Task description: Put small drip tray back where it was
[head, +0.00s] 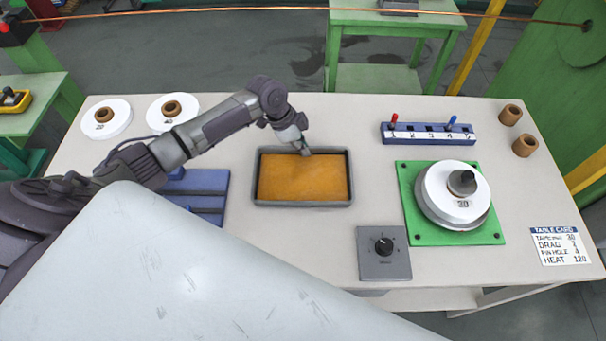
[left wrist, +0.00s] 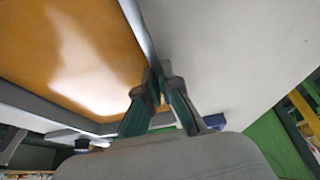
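The small drip tray (head: 350,180) is a grey rectangular tray with an orange-brown inside, level at the middle of the white table (head: 330,240). Whether it rests on the table or is slightly raised, I cannot tell. My left gripper (head: 304,151) reaches down at its far rim, right of the middle. In the left wrist view, the fingers of my left gripper (left wrist: 160,76) come together on the grey wall of the tray (left wrist: 143,35), one on each side. My right gripper is not in view.
Right of the tray are a grey knob box (head: 372,262), a green plate (head: 425,222) with a white spool (head: 437,190), and a blue pin rack (head: 405,138). A blue slotted block (head: 205,182) is to the left, partly behind my arm. White discs (head: 107,125) stand at the back left.

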